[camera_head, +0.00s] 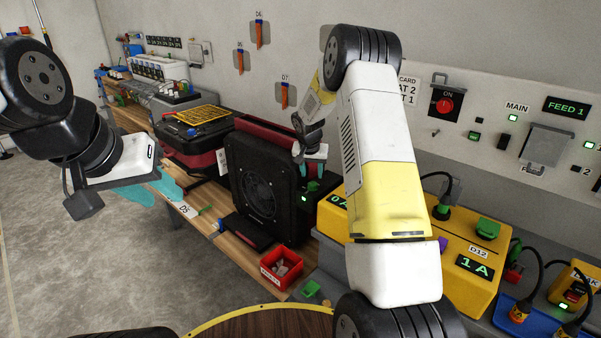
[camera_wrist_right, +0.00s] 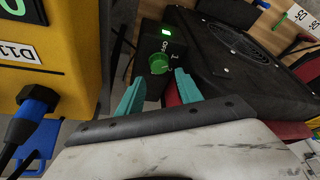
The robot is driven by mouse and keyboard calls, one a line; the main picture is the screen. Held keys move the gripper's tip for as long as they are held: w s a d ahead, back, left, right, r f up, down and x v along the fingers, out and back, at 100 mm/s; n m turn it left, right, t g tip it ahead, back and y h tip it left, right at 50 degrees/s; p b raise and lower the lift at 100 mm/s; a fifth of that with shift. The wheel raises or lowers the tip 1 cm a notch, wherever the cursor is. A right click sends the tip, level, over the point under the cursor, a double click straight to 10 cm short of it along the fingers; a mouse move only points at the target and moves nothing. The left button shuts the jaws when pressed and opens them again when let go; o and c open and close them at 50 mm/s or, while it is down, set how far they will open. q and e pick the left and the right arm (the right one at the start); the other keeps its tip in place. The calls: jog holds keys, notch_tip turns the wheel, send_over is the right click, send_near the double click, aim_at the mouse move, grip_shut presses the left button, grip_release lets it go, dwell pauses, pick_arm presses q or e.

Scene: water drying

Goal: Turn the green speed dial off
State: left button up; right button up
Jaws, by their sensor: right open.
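The green speed dial (camera_wrist_right: 158,63) is a round knob on a small black box with a lit green indicator, OFF lettering and a 1 mark. It shows in the right wrist view just beyond my right gripper (camera_wrist_right: 160,86). The gripper's two teal fingers are open and empty, one on either side below the dial, apparently short of it. In the head view my right gripper (camera_head: 314,170) hangs over the box beside the black fan unit (camera_head: 258,185); my arm hides part of that area. My left gripper (camera_head: 160,186) is at the left, away from the dial, its finger gap unclear.
A yellow unit (camera_head: 468,290) with plugs and cables stands right of the dial box. A red bin (camera_head: 282,268) sits at the bench's front edge. A red and black case (camera_head: 190,150) is behind. The floor at left is clear.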

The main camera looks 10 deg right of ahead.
aim_at(313, 183)
jog(key=x, duration=0.6)
jog(key=shift+f, duration=0.25)
grip_shut()
